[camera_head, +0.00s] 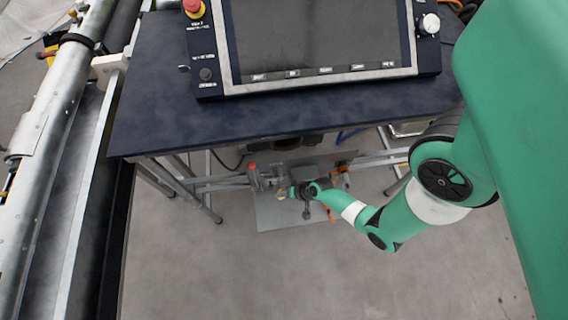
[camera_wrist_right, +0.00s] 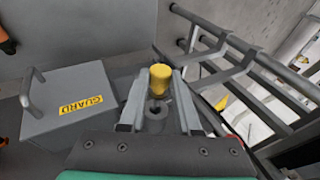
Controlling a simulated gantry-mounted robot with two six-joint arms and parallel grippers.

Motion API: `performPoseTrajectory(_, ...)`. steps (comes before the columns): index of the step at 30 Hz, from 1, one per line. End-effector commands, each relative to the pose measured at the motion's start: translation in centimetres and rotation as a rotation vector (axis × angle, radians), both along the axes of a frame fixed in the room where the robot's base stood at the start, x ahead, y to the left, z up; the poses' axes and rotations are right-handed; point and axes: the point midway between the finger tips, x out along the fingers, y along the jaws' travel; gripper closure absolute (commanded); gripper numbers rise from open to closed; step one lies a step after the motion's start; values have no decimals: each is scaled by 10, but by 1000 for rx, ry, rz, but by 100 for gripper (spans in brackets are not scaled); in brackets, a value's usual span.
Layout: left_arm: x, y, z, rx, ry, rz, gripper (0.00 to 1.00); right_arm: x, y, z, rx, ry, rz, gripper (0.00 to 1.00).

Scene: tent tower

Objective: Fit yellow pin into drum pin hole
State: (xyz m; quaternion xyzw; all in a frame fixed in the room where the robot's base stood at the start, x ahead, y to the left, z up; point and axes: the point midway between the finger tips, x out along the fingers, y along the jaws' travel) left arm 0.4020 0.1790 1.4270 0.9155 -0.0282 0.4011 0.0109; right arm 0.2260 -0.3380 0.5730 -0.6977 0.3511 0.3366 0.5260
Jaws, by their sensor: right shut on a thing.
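The yellow pin (camera_wrist_right: 160,80) stands between the two fingertips of my right gripper (camera_wrist_right: 161,90) in the right wrist view, and the gripper is shut on it. In the head view my right gripper (camera_head: 288,192) is low beneath the blue table, and the pin is too small there to make out clearly. A grey part with a dark round opening (camera_wrist_right: 155,113) shows between the fingers, below the pin; I cannot tell whether it is the drum pin hole. I cannot tell whether the pin touches anything else. My left gripper is not in view.
In the head view the blue table (camera_head: 310,112) with a screen panel (camera_head: 318,40) overhangs the area. The floor in front is clear.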

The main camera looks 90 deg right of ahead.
Motion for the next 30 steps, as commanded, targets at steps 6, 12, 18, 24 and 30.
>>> performPoseTrajectory(6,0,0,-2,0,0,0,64,1,-5,0,0,0,0,100)
performPoseTrajectory(12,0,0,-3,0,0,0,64,2,-11,0,-1,-1,0,100)
performPoseTrajectory(18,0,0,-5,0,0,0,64,3,-16,0,0,-1,1,100)
performPoseTrajectory(24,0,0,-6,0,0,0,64,4,-20,0,-1,0,0,100)
performPoseTrajectory(30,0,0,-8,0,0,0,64,6,-25,0,-1,0,1,100)
